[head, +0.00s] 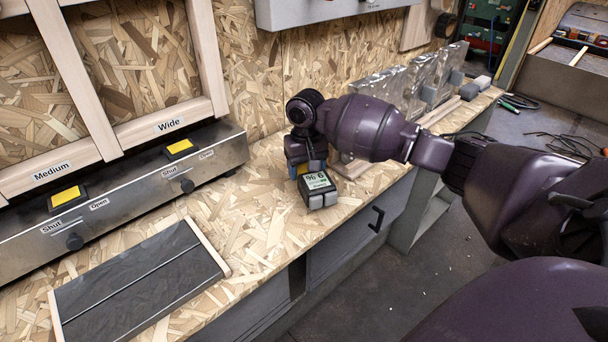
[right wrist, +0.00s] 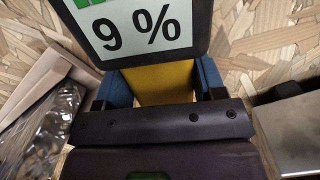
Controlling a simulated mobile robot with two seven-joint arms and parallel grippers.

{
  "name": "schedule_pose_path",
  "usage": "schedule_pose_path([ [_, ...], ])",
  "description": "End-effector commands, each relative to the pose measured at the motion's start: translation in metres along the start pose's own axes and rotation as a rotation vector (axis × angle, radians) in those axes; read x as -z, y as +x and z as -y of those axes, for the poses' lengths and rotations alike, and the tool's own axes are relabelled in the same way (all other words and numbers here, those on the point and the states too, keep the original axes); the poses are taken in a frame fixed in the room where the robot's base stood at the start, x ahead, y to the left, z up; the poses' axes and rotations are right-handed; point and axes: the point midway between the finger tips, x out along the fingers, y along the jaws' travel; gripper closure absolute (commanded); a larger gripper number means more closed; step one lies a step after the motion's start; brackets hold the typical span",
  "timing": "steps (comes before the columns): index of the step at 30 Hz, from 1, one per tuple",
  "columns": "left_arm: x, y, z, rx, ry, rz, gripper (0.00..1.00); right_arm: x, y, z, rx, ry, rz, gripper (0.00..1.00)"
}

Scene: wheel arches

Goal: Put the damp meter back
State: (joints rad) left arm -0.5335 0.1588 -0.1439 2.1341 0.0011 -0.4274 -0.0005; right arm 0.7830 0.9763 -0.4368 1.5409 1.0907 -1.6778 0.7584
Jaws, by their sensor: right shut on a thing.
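The damp meter (head: 318,183) has a dark head with a pale screen and a yellow body. Its screen (right wrist: 140,28) reads 9 % in the right wrist view. My right gripper (head: 303,168) is shut on the meter, with blue fingers on both sides of the yellow body (right wrist: 166,83). The meter is over the chipboard bench, near its front edge; I cannot tell whether it touches the top. My left gripper is not in view.
A dark framed panel (head: 137,285) lies on the bench at the left. Behind it stands a metal box (head: 130,197) with Open and Shut labels, under frames marked Medium and Wide. Silvery wrapped pieces (head: 385,95) stand at the back right. Bare bench (head: 245,225) lies left of the meter.

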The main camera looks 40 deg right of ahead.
Motion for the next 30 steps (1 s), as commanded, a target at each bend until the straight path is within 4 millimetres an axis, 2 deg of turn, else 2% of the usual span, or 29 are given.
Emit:
schedule_pose_path([
  [1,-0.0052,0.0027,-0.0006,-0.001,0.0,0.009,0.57,-0.0004,0.0134,-0.0004,-0.003,0.0,0.008,0.59],
  [3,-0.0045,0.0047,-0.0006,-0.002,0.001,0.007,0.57,0.0,0.0185,-0.0003,-0.001,0.0,0.005,0.59],
  [15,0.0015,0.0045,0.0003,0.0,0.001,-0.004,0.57,0.0006,0.0184,0.0,0.001,0.0,-0.001,0.59],
  [16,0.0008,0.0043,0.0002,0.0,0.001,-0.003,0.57,0.0006,0.0188,-0.0001,0.0,0.0,-0.001,0.33],
  [20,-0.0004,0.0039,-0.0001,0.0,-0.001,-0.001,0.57,0.0006,0.0191,-0.0001,0.0,0.0,0.0,0.13],
  [21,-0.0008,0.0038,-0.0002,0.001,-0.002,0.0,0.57,0.0006,0.0191,-0.0001,0.0,0.0,0.0,0.11],
  [30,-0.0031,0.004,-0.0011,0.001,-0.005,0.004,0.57,0.0008,0.0175,-0.0003,-0.001,0.0,0.0,0.11],
])
